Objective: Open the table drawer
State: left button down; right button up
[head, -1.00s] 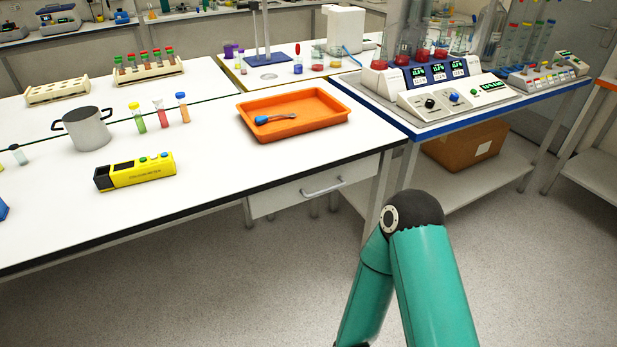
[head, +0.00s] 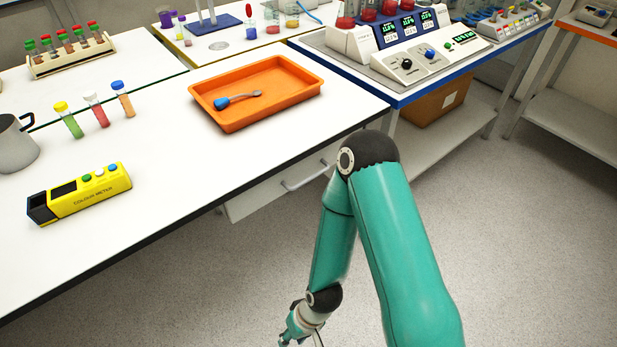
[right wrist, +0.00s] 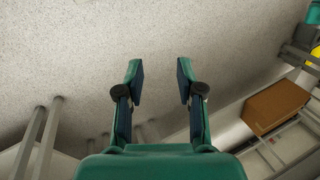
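The table drawer (head: 257,197) is a white front under the near edge of the white table, in the head view. It looks shut. My right gripper is low in the head view, mostly cut off by the bottom edge, below and in front of the drawer. In the right wrist view my right gripper (right wrist: 160,82) is open, with nothing between its fingers and the speckled floor beyond. The drawer handle cannot be made out in that view. My left gripper is not in view.
On the table (head: 150,170) are an orange tray (head: 232,123) with a blue-tipped spoon, a yellow colour meter (head: 95,195), a grey pot (head: 15,145) and capped tubes. A blue-edged bench with instruments stands right, a cardboard box (head: 432,101) below. Open floor lies in front.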

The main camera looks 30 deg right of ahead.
jog(key=shift+w, duration=0.1)
jog(key=n+t+h+b, duration=0.9)
jog(key=n+t+b, duration=0.65)
jog(key=b, duration=1.15)
send_near(310, 178)
jog(key=s+a+n+g, duration=0.1)
jog(key=s+a+n, duration=0.1)
jog(key=s, duration=0.4)
jog(key=p+x, duration=0.1)
jog(key=x, duration=0.4)
jog(key=p+x, duration=0.1)
jog(key=x, duration=0.5)
jog(key=r+p+x, duration=0.1)
jog(key=x, duration=0.4)
jog(key=shift+w+d+p, duration=0.15)
jog(key=shift+w+p, duration=0.25)
jog(key=shift+w, duration=0.1)
jog(key=shift+r, duration=0.1)
